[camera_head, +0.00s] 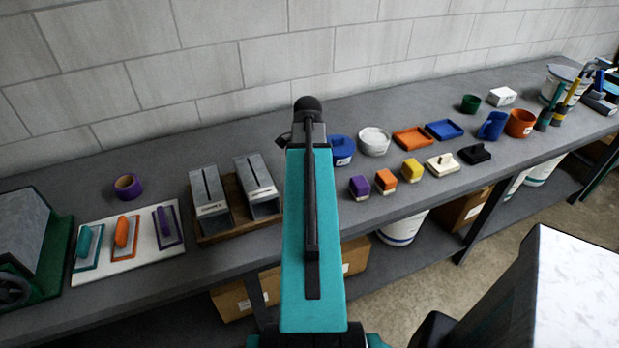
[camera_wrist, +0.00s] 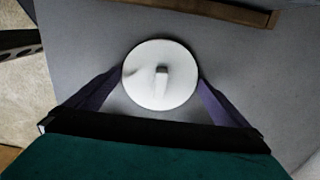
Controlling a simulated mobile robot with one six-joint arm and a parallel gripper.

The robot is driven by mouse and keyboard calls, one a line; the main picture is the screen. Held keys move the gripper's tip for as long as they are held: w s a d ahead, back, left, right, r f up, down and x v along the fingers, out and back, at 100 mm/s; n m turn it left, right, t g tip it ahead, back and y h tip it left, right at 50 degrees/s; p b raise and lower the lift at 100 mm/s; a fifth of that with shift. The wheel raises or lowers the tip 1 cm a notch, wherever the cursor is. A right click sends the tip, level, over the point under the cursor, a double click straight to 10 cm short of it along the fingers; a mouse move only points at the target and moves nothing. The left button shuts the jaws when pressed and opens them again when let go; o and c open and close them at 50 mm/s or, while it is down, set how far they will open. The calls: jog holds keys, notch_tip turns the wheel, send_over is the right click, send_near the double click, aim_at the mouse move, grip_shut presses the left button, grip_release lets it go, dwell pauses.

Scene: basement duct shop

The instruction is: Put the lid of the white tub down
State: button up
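The white lid (camera_wrist: 148,88), a round disc with a small knob in its middle, shows in the wrist view. The two purple fingers of my gripper (camera_wrist: 161,78) close on its left and right edges. The grey benchtop is below it; I cannot tell whether the lid touches the bench or hangs just above. In the head view my arm hides the gripper and the lid. A white round tub (camera_head: 374,148) stands on the bench just right of my arm, beside a blue tub (camera_head: 342,155).
A wooden crate with metal duct pieces (camera_head: 211,238) stands left of my arm; a wooden edge (camera_wrist: 232,12) shows at the top of the wrist view. Purple (camera_head: 360,190), orange (camera_head: 386,183) and yellow (camera_head: 412,172) blocks stand right. Bare grey bench (camera_wrist: 250,60) surrounds the lid.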

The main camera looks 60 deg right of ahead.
jog(key=shift+r, duration=0.2)
notch_tip(320, 180, up, 12)
jog(key=b, duration=0.2)
dwell(0.7)
jog(key=shift+f, duration=0.1)
dwell(0.7)
